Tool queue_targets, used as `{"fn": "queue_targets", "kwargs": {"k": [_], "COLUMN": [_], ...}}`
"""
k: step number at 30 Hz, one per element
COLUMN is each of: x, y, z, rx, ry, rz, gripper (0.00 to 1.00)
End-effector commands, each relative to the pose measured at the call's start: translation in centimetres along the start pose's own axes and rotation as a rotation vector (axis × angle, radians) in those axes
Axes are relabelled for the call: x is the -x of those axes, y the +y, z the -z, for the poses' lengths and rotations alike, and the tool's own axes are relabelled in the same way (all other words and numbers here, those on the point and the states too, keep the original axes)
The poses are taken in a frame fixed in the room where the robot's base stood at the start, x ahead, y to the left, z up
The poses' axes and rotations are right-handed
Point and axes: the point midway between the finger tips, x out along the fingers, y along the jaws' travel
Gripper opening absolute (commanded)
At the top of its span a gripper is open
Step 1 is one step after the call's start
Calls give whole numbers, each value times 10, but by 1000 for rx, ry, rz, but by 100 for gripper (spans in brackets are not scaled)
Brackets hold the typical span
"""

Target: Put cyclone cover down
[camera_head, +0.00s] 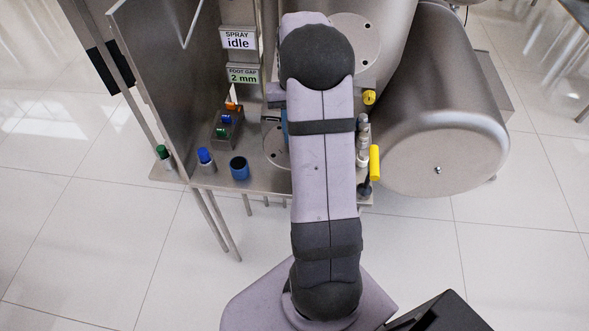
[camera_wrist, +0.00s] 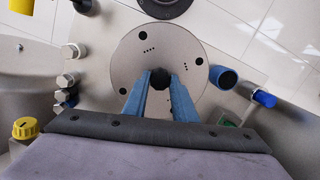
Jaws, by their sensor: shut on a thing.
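The cyclone cover looks to be the round grey metal disc (camera_wrist: 135,60) with dark holes, small dots and a black knob (camera_wrist: 160,78) at its centre. My gripper (camera_wrist: 160,88) has its blue fingers shut on the knob from both sides. The disc is over the steel table; whether it touches the table cannot be told. In the head view my arm hides most of the disc (camera_head: 274,150), and only its left edge shows. My gripper's tips are hidden there behind the arm.
A blue cup (camera_head: 239,168) and a blue-capped bottle (camera_head: 205,157) stand left of the disc. Capped fittings (camera_head: 363,142) and a yellow handle (camera_head: 375,163) stand right. A tall steel panel (camera_head: 165,75) rises at left; a large steel drum (camera_head: 430,130) is at right.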

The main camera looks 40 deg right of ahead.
Motion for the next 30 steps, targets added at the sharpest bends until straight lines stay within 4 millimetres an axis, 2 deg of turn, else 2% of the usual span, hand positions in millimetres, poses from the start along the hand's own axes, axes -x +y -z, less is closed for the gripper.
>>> {"fn": "queue_targets", "kwargs": {"k": [5,15,23,30], "x": [-10,-56,-63,-87], "y": [0,0,0,0], "z": [1,6,8,10], "rx": [0,0,0,0], "ry": [-2,-1,1,-2], "rz": [0,0,0,0], "gripper": [0,0,0,0]}}
